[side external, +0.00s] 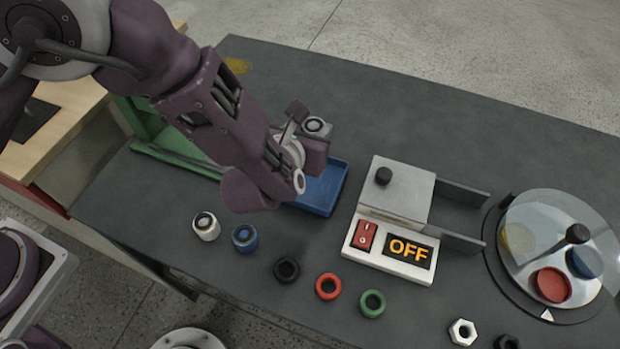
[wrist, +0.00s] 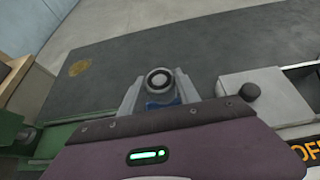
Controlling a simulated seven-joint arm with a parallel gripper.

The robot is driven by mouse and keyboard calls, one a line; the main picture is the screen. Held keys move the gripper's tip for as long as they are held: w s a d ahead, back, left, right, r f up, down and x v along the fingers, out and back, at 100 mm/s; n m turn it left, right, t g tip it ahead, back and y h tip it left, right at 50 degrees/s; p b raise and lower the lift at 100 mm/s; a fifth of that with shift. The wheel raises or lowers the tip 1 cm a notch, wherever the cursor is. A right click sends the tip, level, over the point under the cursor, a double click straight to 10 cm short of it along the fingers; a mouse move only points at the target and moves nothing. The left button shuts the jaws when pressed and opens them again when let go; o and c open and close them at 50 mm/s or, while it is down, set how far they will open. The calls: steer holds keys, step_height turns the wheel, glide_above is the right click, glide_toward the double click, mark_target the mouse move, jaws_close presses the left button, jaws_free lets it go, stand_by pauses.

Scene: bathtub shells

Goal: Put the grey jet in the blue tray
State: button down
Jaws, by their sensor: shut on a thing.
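The grey jet (side external: 316,126) has a round top with a dark centre. My gripper (wrist: 159,92) is shut on it, and the jet (wrist: 159,80) shows between the two fingers in the wrist view. The blue tray (side external: 331,192) lies on the table under and beside my gripper in the side view, partly hidden by my wrist. In that view the jet appears beyond the tray's far end, held up. A patch of blue shows below the jet in the wrist view. The jet's height above the tray is hard to tell.
A white jet (side external: 206,227) and a blue jet (side external: 245,238) stand in front, beside black, red and green rings. A box reading OFF (side external: 392,258) stands right of the blue tray, with a round covered dial (side external: 500,275) further right.

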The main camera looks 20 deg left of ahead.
steer(key=f, duration=1)
steer(key=shift+d, duration=0.4)
steer(key=c, duration=0.9)
jaws_free()
steer(key=shift+f, duration=0.1)
